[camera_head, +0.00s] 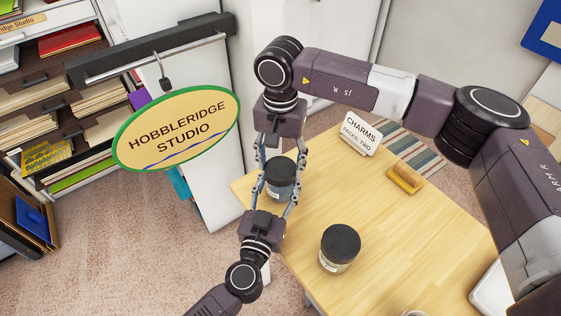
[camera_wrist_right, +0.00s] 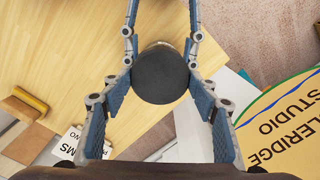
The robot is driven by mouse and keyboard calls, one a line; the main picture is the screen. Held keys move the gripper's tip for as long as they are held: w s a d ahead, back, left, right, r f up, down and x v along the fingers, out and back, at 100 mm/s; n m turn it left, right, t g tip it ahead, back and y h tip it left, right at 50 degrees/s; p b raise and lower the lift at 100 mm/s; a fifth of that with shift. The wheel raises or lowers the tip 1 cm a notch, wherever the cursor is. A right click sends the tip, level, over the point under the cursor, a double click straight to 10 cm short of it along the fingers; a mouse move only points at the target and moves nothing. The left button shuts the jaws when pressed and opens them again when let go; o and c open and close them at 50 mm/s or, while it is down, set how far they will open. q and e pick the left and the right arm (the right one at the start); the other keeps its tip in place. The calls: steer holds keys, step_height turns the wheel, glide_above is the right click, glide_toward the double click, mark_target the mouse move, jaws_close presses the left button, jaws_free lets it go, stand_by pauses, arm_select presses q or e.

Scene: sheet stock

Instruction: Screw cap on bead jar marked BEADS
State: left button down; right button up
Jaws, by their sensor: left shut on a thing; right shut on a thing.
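A clear jar (camera_head: 279,193) with a pale label stands near the table's left edge, partly hidden by fingers. Its label cannot be read. A dark round cap (camera_head: 282,169) sits at its mouth; whether it is tight cannot be told. My left gripper (camera_head: 278,190) comes from below in the head view, shut around the jar. My right gripper (camera_head: 281,168) comes from above, shut on the cap. The right wrist view shows the cap (camera_wrist_right: 160,74) between my right fingers, with my left fingers beyond it.
A second dark-capped jar (camera_head: 339,248) stands on the wooden table (camera_head: 400,235), nearer the front. The hanging HOBBLERIDGE STUDIO sign (camera_head: 177,129) is close left of my grippers.

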steer(key=m, duration=2.3)
steer(key=shift+f, duration=0.1)
steer(key=m, duration=0.7)
steer(key=shift+m, duration=0.3)
steer(key=m, duration=0.4)
steer(key=o, duration=1.3)
